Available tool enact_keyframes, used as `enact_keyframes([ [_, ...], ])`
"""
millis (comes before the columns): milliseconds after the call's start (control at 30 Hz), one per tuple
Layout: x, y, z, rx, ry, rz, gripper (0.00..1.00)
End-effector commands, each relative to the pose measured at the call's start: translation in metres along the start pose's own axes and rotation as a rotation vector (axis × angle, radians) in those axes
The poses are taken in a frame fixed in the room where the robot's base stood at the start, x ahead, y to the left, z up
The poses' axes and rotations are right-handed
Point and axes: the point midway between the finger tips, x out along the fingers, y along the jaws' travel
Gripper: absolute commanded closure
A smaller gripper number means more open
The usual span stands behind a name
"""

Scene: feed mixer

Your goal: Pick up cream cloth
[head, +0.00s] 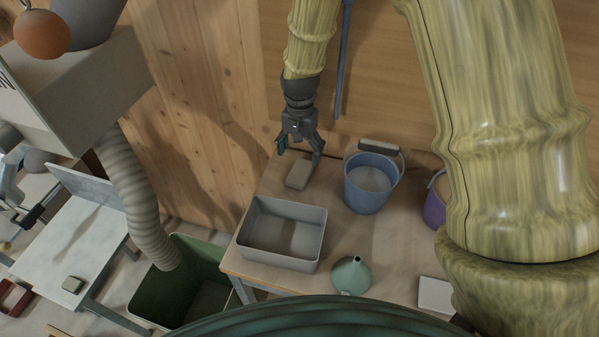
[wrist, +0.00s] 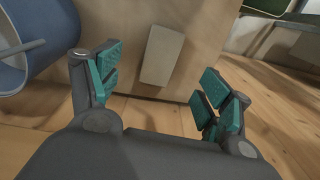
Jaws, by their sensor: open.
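The cream cloth (head: 298,172) looks like a small folded beige block. It lies flat on the wooden table near its back edge, behind the grey bin. It also shows in the wrist view (wrist: 161,55), between and ahead of my two fingers. My gripper (head: 299,150) is above the cloth in the head view, pointing down at it. Its teal-padded fingers (wrist: 159,74) are spread wide with nothing between the pads. The fingers look apart from the cloth; the exact height gap cannot be told.
A grey bin (head: 245,232) stands in front of the cloth, and a blue bucket (head: 366,198) stands to its right. A green funnel (head: 351,274) and a purple bucket (head: 433,210) are farther right. The wooden wall (head: 215,130) is close behind the table.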

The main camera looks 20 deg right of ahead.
Motion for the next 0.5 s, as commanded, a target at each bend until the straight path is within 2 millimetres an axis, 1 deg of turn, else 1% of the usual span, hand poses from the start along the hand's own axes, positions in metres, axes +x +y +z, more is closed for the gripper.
enact_keyframes([
  [300, 0.033, 0.002, -0.001, 0.004, -0.002, 0.001, 0.21],
  [500, 0.044, 0.002, -0.001, 0.004, -0.001, 0.000, 0.21],
])
